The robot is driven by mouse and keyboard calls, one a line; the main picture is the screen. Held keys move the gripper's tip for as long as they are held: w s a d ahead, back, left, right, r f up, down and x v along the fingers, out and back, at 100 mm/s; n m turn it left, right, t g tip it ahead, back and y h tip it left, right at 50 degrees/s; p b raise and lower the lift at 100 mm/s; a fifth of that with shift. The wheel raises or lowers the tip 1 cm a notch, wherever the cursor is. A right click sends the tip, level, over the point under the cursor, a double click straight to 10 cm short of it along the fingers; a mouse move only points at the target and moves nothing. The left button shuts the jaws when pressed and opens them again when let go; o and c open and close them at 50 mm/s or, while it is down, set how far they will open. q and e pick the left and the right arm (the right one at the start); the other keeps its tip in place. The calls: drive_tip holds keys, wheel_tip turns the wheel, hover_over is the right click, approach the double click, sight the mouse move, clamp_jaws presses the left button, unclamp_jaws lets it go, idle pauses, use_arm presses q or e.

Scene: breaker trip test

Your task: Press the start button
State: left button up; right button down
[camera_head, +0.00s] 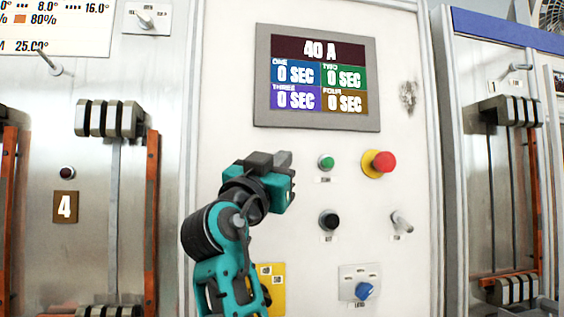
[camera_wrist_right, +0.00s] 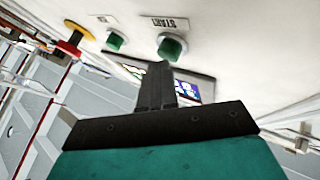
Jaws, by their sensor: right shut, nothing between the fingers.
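The start button (camera_wrist_right: 172,47) is a green button on the white panel, with a START label beside it in the right wrist view. In the head view it does not show; my right gripper and arm cover part of the panel left of another green button (camera_head: 326,162). My right gripper (camera_head: 284,161) is shut and empty in front of the panel. In the right wrist view its closed fingertips (camera_wrist_right: 158,68) appear just below the start button; I cannot tell whether they touch it. My left gripper is not in view.
A red button on a yellow base (camera_head: 379,163), a black knob (camera_head: 329,220), a toggle lever (camera_head: 402,222) and a blue rotary switch (camera_head: 364,291) are on the panel. A display (camera_head: 318,78) reading 40 A is above. Side bays with orange bars flank the panel.

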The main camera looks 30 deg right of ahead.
drive_tip(key=shift+w, duration=0.2)
idle(0.5)
drive_tip(key=shift+s+a+b, duration=0.2)
drive_tip(key=shift+s+b, duration=0.2)
drive_tip(key=shift+s, duration=0.45)
drive_tip(key=shift+s+a+b, duration=0.2)
drive_tip(key=shift+s+b, duration=0.05)
drive_tip(key=shift+s, duration=0.55)
drive_tip(key=shift+s+a+b, duration=0.25)
drive_tip(key=shift+s+b, duration=0.05)
drive_tip(key=shift+s, duration=0.55)
drive_tip(key=shift+s+a+b, duration=0.2)
drive_tip(key=shift+s+b, duration=0.05)
drive_tip(key=shift+s, duration=0.55)
